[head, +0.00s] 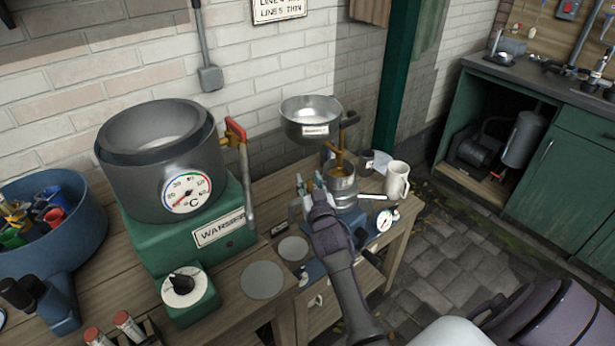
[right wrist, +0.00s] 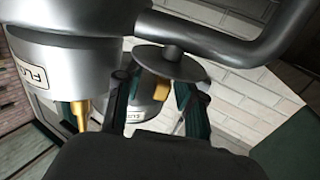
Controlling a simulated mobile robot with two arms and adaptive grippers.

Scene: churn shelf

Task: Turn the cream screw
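The cream separator has a steel bowl (head: 311,118) with a label, brass parts (head: 340,158) below it and a steel body under that. In the right wrist view its labelled steel body (right wrist: 80,75), a brass spout (right wrist: 80,113) and a grey disc (right wrist: 168,63) show large. I cannot tell for sure which small part is the cream screw. My right gripper (head: 313,190) is in front of the separator's lower part. In the right wrist view its two dark fingers (right wrist: 155,95) are apart, with a steel vessel and a brass part showing beyond the gap. My left gripper is not in view.
A grey vat (head: 125,180) with a dial stands on a green base at left, beside a blue tub (head: 75,245). A white mug (head: 397,180) and a small dial (head: 385,220) are right of the separator. Flat discs (head: 262,280) lie on the wooden bench.

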